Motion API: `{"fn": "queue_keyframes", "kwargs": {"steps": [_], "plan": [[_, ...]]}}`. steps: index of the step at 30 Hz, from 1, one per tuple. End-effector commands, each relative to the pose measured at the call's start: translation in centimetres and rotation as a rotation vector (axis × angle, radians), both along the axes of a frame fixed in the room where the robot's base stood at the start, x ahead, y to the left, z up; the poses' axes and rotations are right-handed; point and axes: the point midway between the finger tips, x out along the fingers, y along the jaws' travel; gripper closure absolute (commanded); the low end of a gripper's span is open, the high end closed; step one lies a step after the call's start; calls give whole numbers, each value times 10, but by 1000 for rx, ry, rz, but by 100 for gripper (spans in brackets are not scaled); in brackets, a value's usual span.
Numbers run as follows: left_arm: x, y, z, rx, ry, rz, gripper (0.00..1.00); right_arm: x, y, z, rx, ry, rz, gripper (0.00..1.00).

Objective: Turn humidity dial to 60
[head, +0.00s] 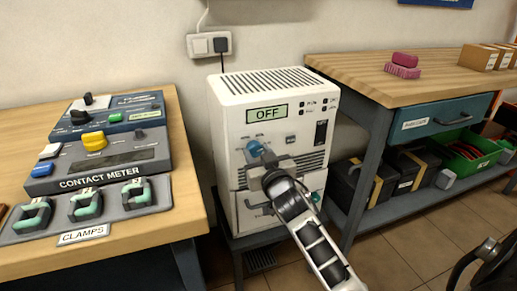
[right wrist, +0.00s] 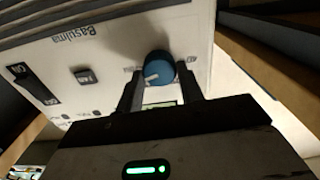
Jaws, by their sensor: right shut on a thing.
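A white cabinet unit (head: 228,120) stands between two tables, with a display (head: 267,114) reading OFF. A blue dial (head: 254,148) sits on its front panel, below the display. My right gripper (head: 263,162) is at the panel and partly covers the area around the dial. In the right wrist view, the two fingers of my right gripper (right wrist: 158,84) are on either side of the blue dial (right wrist: 158,64), shut on it. A white pointer mark shows on the dial. The scale marks are too small to read. My left gripper is not in view.
On the left, a wooden table (head: 30,120) holds a contact meter (head: 100,165) and a clamps tray (head: 84,235). On the right is a workbench (head: 400,75) with a drawer (head: 437,119) and boxes below.

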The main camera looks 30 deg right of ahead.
Motion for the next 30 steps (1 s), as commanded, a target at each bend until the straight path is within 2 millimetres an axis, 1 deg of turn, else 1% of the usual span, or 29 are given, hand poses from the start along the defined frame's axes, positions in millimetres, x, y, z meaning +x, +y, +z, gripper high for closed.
{"fn": "queue_keyframes", "kwargs": {"steps": [1, 5, 9, 13, 17, 24, 30], "plan": [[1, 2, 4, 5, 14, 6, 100, 0, 0, 2, -43, 15, 0, 86], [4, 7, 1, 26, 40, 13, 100, 0, 1, 2, -163, 44, 1, 86], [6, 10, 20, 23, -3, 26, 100, 0, 1, 1, -294, 75, 1, 86], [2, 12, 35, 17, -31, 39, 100, 0, 2, 1, -408, 101, 1, 86], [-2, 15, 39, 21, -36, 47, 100, 0, 2, 0, -510, 127, 1, 86], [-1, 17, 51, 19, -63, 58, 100, 0, 2, -1, -654, 160, 2, 86], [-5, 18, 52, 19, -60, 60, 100, 0, 2, -2, -723, 177, 1, 86]]}}
